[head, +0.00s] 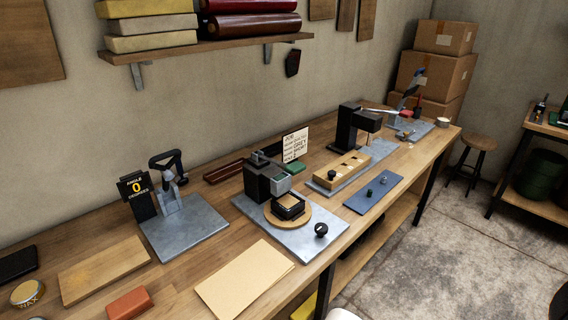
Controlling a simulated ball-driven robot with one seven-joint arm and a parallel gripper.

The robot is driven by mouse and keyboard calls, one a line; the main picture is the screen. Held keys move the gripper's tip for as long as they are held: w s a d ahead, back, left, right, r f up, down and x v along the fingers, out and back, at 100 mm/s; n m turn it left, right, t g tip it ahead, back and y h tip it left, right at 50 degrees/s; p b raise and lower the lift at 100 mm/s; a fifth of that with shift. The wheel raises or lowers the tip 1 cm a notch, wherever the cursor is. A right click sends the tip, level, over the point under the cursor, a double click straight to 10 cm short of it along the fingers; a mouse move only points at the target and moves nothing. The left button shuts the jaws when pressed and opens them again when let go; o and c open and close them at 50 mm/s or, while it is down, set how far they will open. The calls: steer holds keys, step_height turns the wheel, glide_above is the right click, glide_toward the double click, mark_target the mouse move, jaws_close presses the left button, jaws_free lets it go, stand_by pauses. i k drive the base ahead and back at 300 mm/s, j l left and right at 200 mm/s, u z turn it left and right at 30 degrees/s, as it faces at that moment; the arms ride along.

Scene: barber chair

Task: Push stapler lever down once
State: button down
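No barber chair shows; the view is of a long wooden workbench (215,182) with several bench tools, and I cannot tell for sure which is the stapler. A black upright device with an overhanging arm (357,124) stands on a grey plate towards the far end. Beyond it is a small tool with a raised, slanted arm and a red part (413,92). In the middle a dark block-shaped press (264,178) stands on a grey plate behind a round wooden disc. At the left is a dark-handled tool (170,180) on a grey plate. My gripper is not in view.
A sign reading "angle 0" (138,194), tan sheets (245,279), a brick-red block (129,303) and a wax tin (27,292) occupy the near left. A blue mat (372,194) lies near the front edge. A stool (472,160) and cardboard boxes (435,73) stand beyond; floor is open at right.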

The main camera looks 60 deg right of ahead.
mark_target(293, 168)
steer(key=z, duration=1.6)
steer(key=i+l, duration=0.1)
steer(key=i, duration=0.7)
